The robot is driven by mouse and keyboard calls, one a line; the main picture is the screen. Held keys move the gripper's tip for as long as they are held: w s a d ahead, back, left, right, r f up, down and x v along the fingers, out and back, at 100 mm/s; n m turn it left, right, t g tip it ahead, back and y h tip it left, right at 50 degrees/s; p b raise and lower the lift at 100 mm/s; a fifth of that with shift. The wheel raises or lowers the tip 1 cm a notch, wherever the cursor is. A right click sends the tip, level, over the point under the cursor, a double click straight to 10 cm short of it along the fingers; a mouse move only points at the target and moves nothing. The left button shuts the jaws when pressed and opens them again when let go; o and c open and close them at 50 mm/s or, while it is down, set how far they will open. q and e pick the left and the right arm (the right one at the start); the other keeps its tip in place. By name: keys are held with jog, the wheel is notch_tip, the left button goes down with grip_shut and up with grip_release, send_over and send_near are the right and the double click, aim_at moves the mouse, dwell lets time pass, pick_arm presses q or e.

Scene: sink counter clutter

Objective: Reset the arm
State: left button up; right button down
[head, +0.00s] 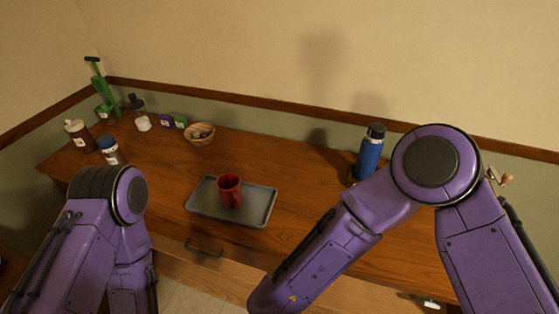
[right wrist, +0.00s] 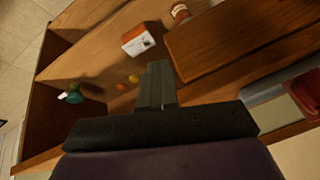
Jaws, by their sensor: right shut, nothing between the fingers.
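My right arm (head: 340,230) comes in from the right of the head view, bent at the elbow, with its forearm reaching down to the lower edge in front of the counter. Its gripper is out of the head view. In the right wrist view my right gripper (right wrist: 157,85) shows with its fingers together and nothing between them. My left arm (head: 105,225) is at the lower left of the head view, and its gripper is not visible.
A red cup (head: 229,190) stands on a grey tray (head: 262,205) on the wooden counter (head: 300,180). A blue bottle (head: 370,152) stands beside my right arm. A basket (head: 199,138) and several bottles stand at the back left.

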jog(key=s+d+f+b, duration=0.2)
jog(key=d+f+b, duration=0.1)
jog(key=d+f, duration=1)
jog(key=s+d+f+g+h+b, duration=0.1)
jog(key=s+d+f, duration=0.1)
jog(key=s+d, duration=0.3)
jog(key=s+d+f+g+h+b, duration=0.1)
jog(key=s+d, duration=0.4)
jog(key=d, duration=0.7)
jog(key=shift+s+f+h+b, duration=0.3)
jog(key=shift+s+f+b, duration=0.05)
jog(key=shift+f+b, duration=0.4)
